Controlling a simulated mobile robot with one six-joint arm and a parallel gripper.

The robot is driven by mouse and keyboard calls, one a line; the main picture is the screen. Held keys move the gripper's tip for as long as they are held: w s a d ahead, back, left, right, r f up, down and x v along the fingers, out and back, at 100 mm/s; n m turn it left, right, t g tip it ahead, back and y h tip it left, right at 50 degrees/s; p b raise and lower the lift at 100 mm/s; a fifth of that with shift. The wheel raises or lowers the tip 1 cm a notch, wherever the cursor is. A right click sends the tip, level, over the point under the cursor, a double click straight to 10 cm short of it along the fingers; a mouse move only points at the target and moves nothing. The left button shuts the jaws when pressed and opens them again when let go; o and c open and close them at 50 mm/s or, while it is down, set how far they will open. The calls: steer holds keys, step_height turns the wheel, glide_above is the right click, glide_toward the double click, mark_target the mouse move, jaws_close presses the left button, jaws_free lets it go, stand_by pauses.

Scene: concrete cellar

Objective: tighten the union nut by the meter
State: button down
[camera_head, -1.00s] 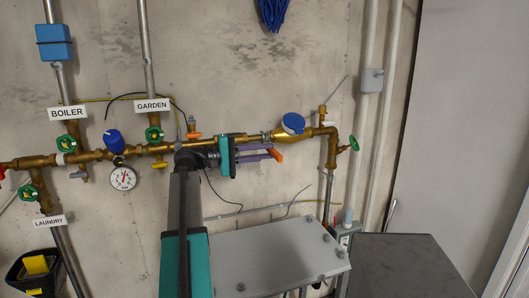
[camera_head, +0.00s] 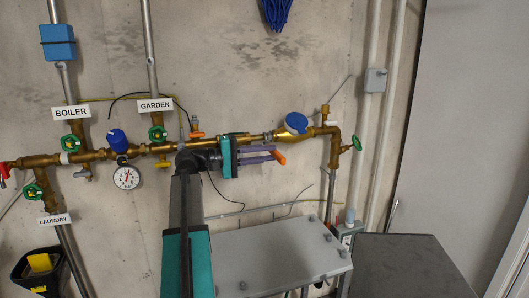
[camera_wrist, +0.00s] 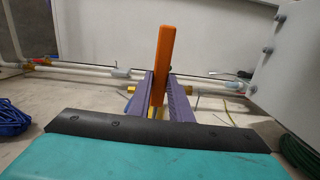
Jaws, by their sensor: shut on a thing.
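The meter (camera_head: 296,123), with a blue round lid, sits on the brass pipe run at the right of the head view. A brass nut-like fitting (camera_head: 279,134) is just left of it; another brass fitting (camera_head: 311,131) is on its right. I cannot tell which is the union nut. My gripper (camera_head: 272,153), teal with purple fingers, is just below the pipe, left of and below the meter. It is shut on an orange bar-like handle (camera_head: 280,158), which stands upright between the fingers in the wrist view (camera_wrist: 162,65). The handle's far end is hidden.
Green-handled valves (camera_head: 157,133) and a pressure gauge (camera_head: 127,177) are on the pipe to the left. A black bin (camera_head: 40,270) stands at lower left.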

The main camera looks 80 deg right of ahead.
mark_target(278, 158)
steer(key=shift+s+a+p, duration=0.2)
steer(key=shift+s+a, duration=0.15)
steer(key=shift+a, duration=0.45)
steer(key=shift+s+a+p, duration=0.2)
steer(key=shift+s+a, duration=0.2)
steer(key=shift+a, duration=0.4)
steer(key=shift+s+a+p, duration=0.2)
steer(key=shift+s+a, duration=0.15)
steer(key=shift+a, duration=0.45)
